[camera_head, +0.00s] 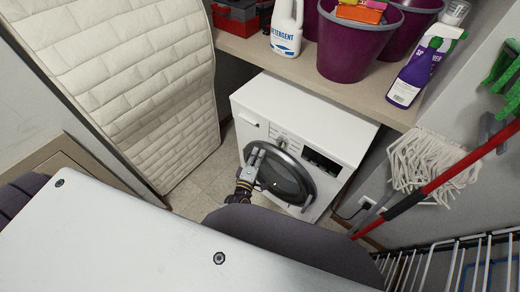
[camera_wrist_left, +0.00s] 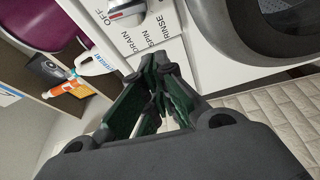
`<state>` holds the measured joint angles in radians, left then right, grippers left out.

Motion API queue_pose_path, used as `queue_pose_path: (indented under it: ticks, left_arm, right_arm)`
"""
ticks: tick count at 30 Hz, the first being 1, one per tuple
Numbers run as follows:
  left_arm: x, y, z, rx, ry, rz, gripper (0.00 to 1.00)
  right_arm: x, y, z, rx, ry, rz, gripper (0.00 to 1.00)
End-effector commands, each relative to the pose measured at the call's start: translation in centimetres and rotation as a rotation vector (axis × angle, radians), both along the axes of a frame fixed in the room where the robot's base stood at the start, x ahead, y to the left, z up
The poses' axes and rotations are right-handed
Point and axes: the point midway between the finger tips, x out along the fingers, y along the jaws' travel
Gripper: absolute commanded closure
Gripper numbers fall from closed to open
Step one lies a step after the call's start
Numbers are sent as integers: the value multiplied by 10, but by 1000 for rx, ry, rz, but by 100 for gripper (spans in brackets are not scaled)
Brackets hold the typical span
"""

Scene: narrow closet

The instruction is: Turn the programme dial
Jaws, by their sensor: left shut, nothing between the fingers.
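The white washing machine (camera_head: 262,98) stands under the shelf, its round dark door (camera_head: 290,182) facing me. The programme dial (camera_wrist_left: 126,12) shows at the top of the left wrist view as a pale, silvery knob, partly cut off by the frame edge. Printed labels DRAIN, SPIN and RINSE (camera_wrist_left: 150,40) lie beside it on the white panel. My left gripper (camera_head: 256,156) is in front of the machine, near the door's upper left. In the left wrist view its fingertips (camera_wrist_left: 158,68) are together and empty, apart from the dial. My right gripper is out of view.
A shelf (camera_head: 258,50) above the machine holds a detergent bottle (camera_head: 286,30), purple buckets (camera_head: 350,50) and a purple spray bottle (camera_head: 415,75). A quilted mattress (camera_head: 140,80) leans at left. A mop (camera_head: 430,165) and red-handled pole (camera_head: 460,167) stand at right.

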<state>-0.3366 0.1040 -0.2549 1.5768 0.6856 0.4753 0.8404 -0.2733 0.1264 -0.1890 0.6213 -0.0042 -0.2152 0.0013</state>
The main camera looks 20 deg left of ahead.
Motion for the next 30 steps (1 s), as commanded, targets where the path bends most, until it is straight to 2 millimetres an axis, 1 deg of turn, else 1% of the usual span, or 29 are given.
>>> queue_pose_path:
  ticks: [1,6,12,19,24,25,27,30]
  left_arm:
    - [-6,0,-1,0,1,0,100]
    - [-22,-1,-2,0,1,-1,100]
    - [-34,-1,-2,0,0,-1,100]
    - [-38,-1,-2,0,-1,0,100]
    - [-38,-1,-2,0,-1,0,100]
    - [-38,-1,-2,0,-1,0,97]
    - [-38,-1,-2,2,0,-1,88]
    - [-38,-2,-6,15,9,-6,76]
  right_arm:
    - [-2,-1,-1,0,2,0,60]
    - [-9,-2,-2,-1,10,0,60]
    - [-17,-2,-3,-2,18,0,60]
    - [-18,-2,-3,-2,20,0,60]
    - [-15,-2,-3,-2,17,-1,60]
    - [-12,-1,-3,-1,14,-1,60]
    - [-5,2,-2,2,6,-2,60]
    - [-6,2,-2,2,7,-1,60]
